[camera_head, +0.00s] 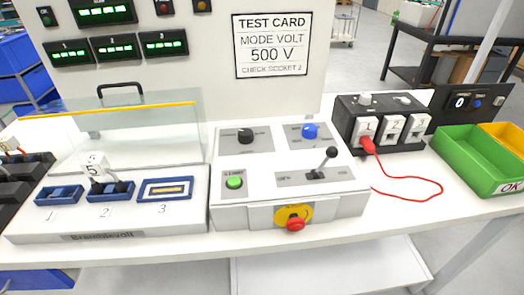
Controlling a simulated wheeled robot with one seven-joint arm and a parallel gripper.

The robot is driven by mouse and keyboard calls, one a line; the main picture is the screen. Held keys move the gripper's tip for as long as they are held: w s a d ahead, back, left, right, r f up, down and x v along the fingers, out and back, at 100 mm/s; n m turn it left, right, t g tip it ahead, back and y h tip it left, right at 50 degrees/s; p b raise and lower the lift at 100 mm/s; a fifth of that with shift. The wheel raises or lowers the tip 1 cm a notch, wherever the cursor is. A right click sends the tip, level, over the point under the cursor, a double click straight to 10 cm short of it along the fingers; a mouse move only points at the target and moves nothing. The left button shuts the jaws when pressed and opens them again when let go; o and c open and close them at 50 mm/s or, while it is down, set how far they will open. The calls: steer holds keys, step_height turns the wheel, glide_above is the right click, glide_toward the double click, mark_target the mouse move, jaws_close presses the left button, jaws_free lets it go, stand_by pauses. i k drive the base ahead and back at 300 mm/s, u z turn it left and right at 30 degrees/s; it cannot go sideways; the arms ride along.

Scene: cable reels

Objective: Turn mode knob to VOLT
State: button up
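A white control box (225,205) stands in the middle of the bench. On its top are a black knob (245,136) on a dark grey plate at left and a blue knob (310,131) on a grey plate at right. The marks around both knobs are too small to read, so I cannot tell which is the mode knob or where either points. The test card (271,46) on the back panel reads MODE VOLT, 500 V, CHECK SOCKET 2. My gripper is not in view.
The box also carries a green button (234,183), a black-knobbed lever (325,162) and a red stop button (295,224). A red plug (368,145) sits at socket 1 of the socket block. A clear guard (125,130) stands left; a green bin (478,160) right.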

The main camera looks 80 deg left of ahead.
mark_target(245, 135)
steer(key=u, duration=2)
steer(key=k, duration=0.4)
steer(key=u, duration=0.3)
steer(key=i, duration=0.45)
steer(key=z, duration=0.05)
